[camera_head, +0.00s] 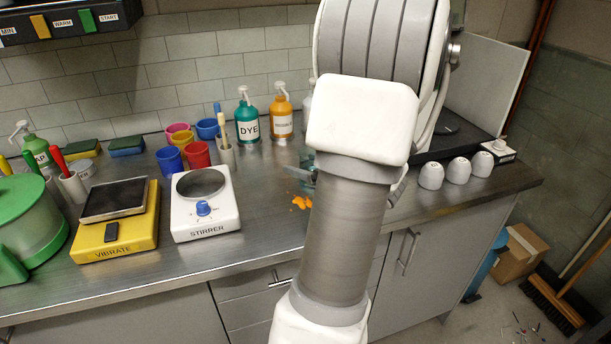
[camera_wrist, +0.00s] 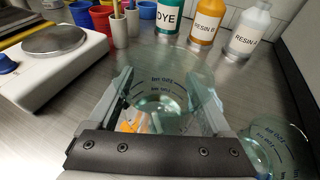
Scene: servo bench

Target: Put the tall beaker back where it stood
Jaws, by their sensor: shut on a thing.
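A clear, greenish glass beaker (camera_wrist: 165,85) with dark printed markings is in the middle of the wrist view, its open mouth facing the camera. My gripper (camera_wrist: 166,98) is shut on it, with one finger on each side. I cannot tell whether its base touches the bench. A second glass beaker (camera_wrist: 272,145) with similar markings is at the lower right of the wrist view, beside my right finger. In the head view my arm hides most of this area; part of my gripper (camera_head: 303,174) and a bit of glass show left of the arm.
An orange spill (camera_head: 301,202) lies on the bench (camera_head: 262,225) near my gripper. The stirrer (camera_head: 205,222) is to the left. Dye (camera_head: 247,120) and resin (camera_head: 281,118) bottles stand behind. Several white domed items (camera_head: 458,170) stand right of my arm.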

